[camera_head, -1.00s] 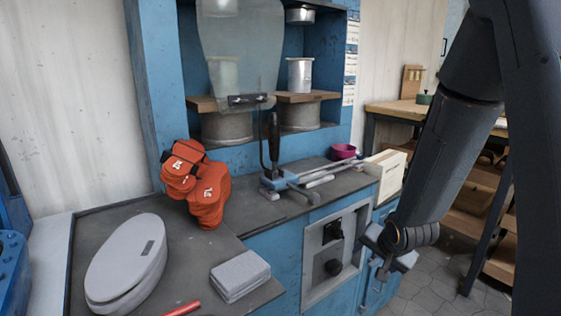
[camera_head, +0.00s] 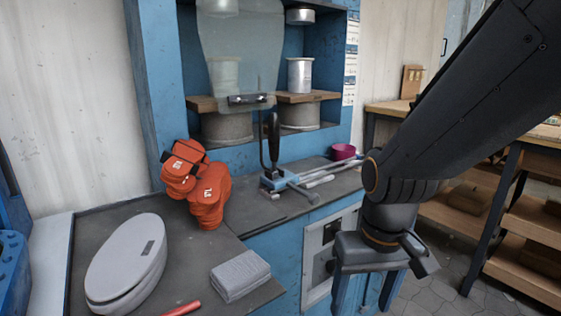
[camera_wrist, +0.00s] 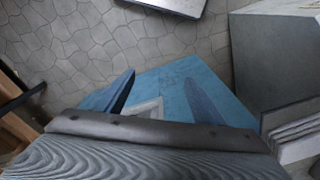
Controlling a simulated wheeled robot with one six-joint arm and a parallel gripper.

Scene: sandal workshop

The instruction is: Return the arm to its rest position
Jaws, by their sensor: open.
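My gripper (camera_head: 368,292) hangs at the right in front of the blue workbench cabinet in the head view, pointing down. Its jaws are apart with nothing between them. In the wrist view its two fingers (camera_wrist: 160,93) show spread over the blue cabinet front and the paved floor. My arm comes down from the upper right of the head view and covers part of the cabinet's front and the right end of the bench.
A wooden shelf unit (camera_head: 530,285) stands at the right.

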